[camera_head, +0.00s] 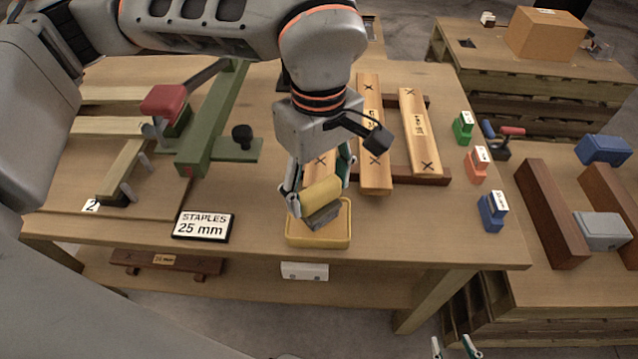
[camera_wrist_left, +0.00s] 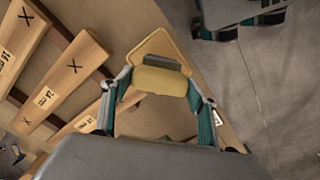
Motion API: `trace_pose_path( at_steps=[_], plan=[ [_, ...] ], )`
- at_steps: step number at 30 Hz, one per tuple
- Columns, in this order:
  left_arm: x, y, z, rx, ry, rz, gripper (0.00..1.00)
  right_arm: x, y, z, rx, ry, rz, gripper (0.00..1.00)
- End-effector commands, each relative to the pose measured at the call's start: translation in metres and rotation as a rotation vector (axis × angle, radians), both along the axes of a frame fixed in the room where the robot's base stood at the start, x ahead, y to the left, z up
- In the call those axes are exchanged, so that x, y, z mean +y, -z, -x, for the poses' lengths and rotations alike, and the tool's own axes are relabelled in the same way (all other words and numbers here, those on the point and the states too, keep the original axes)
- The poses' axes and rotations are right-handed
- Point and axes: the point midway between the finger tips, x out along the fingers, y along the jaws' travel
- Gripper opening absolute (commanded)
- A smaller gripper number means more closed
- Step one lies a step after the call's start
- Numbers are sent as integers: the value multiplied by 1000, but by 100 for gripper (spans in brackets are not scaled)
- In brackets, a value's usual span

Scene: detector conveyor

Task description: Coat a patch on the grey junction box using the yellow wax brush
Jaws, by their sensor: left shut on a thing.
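The yellow wax brush (camera_head: 321,192) has a rounded yellow body and a dark grey lower part. My left gripper (camera_head: 319,188) is shut on its yellow body and holds it tilted over the shallow yellow tray (camera_head: 318,240). Whether the brush touches the tray floor is unclear. In the left wrist view the brush (camera_wrist_left: 160,81) sits between both fingers, with the tray (camera_wrist_left: 157,42) beyond it. A grey box (camera_head: 602,231), apparently the junction box, sits on the right-hand table between dark wooden rails. My right gripper (camera_head: 454,346) shows at the bottom edge, its fingertips apart and nothing between them.
Marked wooden planks (camera_head: 374,140) lie behind the brush. Green, orange and blue (camera_head: 492,212) blocks line the right edge. A floor gap separates the tables.

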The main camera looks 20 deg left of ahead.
Motion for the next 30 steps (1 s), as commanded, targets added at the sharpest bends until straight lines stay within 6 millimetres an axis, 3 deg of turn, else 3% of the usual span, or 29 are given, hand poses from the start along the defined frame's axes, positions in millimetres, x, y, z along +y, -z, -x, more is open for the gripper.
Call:
trace_pose_path(
  at_steps=[30],
  plan=[
    [0,8,0,0,0,0,41,1,7,4,10,0,-3,40]
  ],
)
